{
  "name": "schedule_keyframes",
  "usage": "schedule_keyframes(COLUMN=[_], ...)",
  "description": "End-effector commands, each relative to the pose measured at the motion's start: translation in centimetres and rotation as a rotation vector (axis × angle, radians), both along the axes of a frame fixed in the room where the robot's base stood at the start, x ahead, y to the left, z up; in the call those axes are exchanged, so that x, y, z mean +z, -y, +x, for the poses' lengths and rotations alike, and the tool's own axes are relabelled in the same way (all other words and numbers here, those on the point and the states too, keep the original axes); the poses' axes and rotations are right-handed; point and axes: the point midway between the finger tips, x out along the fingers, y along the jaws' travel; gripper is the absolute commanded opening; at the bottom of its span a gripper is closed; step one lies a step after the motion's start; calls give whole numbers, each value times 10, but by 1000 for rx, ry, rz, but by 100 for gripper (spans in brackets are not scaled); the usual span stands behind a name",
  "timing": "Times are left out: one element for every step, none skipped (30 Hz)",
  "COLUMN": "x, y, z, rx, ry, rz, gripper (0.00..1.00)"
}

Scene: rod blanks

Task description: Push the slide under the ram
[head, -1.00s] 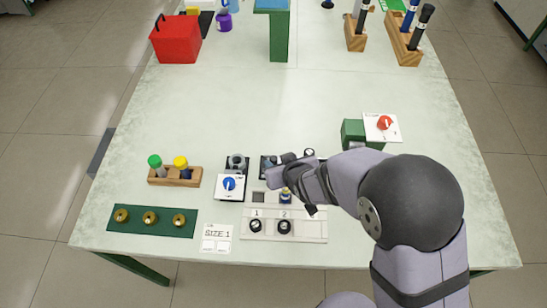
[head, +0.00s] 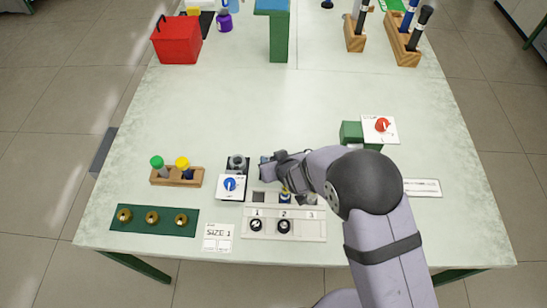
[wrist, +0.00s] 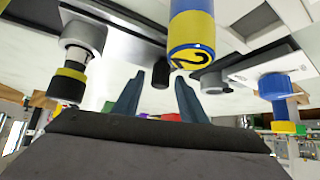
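My gripper (head: 268,169) is low over the table's middle, behind the white numbered tray (head: 285,238). In the wrist view its two fingers (wrist: 157,80) stand apart, with a small black knob (wrist: 160,73) in line with the gap; I cannot tell if they touch it. A dark metal block (head: 263,162) shows partly at the fingertips; my gripper and arm hide the rest. I cannot clearly pick out the slide or the ram. A yellow-blue cylinder marked 2 (wrist: 192,38) is close by in the wrist view.
Left of my gripper are a blue-dial box (head: 230,186) and a grey cylinder on a dark base (head: 237,163). A wooden rack (head: 176,177), a green strip with brass rings (head: 154,221) and a red-dial device (head: 380,128) stand around.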

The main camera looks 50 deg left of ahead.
Motion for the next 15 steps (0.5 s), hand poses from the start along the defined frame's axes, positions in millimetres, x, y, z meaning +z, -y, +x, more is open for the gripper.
schedule_keyframes(x=[0, 0, 0, 0, 0, 0, 0, 0, 0, 0, 0, 0, 0, 0, 0], y=[0, 0, 0, 0, 0, 0, 0, 0, 0, 0, 0, 0, 0, 1, 2], z=[0, 0, 0, 0, 0, 0, 0, 0, 0, 0, 0, 0, 0, 1, 2], rx=[0, 0, 0, 0, 0, 0, 0, 0, 0, 0, 0, 0, 0, 0, -1], ry=[0, 0, 0, 0, 0, 0, 0, 0, 0, 0, 0, 0, 0, 0, 1], rz=[0, 0, 0, 0, 0, 0, 0, 0, 0, 0, 0, 0, 0, 0, 0], gripper=[38, 38, 38, 38, 33, 24, 17, 9, 0, 0, 0, 0, 0, 0, 0])
